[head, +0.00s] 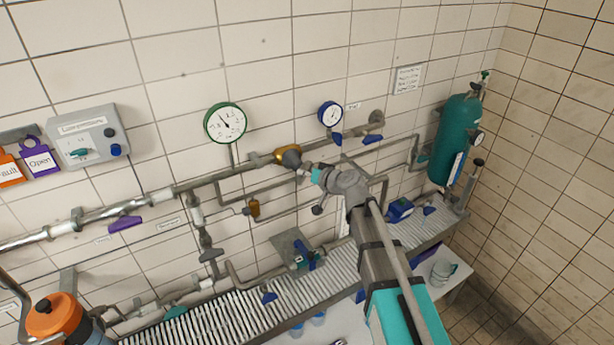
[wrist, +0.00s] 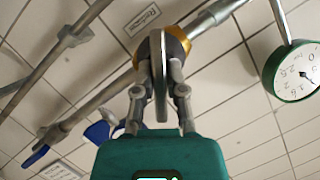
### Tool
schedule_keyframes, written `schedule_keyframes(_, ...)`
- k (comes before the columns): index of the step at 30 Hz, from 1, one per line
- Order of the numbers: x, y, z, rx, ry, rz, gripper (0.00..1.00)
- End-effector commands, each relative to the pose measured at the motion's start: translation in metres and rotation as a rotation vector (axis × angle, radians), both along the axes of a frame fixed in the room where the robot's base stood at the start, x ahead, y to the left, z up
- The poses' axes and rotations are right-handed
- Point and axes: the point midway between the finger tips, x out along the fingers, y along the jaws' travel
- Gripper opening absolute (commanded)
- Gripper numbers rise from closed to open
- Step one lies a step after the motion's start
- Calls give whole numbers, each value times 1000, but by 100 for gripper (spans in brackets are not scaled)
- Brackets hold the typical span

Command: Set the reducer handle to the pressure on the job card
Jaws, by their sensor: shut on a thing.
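The pressure reducer (head: 288,155) is a brass body on the upper grey pipe; its brass collar (wrist: 177,46) shows behind my fingers in the wrist view. A grey handle (wrist: 157,45), seen edge-on in the wrist view, stands between the fingers of my gripper (wrist: 158,82), which is shut on it. In the head view my gripper (head: 309,171) is at the reducer and hides the handle. A green-rimmed gauge (head: 225,122) hangs left of the reducer, a blue-rimmed gauge (head: 330,114) to the right. A white card (head: 407,79) is on the wall; its text is unreadable.
Pipes with blue levers (head: 372,139) and a purple lever (head: 125,223) run along the tiled wall. A teal cylinder (head: 456,138) stands at the right. A slatted bench (head: 250,312) lies below. A grey control box (head: 88,136) and lockout tags (head: 40,162) are at the left.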

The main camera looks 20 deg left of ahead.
Motion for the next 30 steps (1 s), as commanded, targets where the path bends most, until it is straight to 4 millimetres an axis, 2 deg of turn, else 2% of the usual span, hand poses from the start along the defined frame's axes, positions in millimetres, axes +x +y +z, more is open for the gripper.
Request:
schedule_keyframes(12, -2, 0, -2, 144, 178, 6, 0)
schedule_keyframes(28, -2, 0, -1, 163, 199, 5, 0)
schedule_keyframes(29, -2, 0, -1, 162, 199, 5, 21)
schedule_keyframes(30, -2, 0, -1, 162, 199, 5, 29)
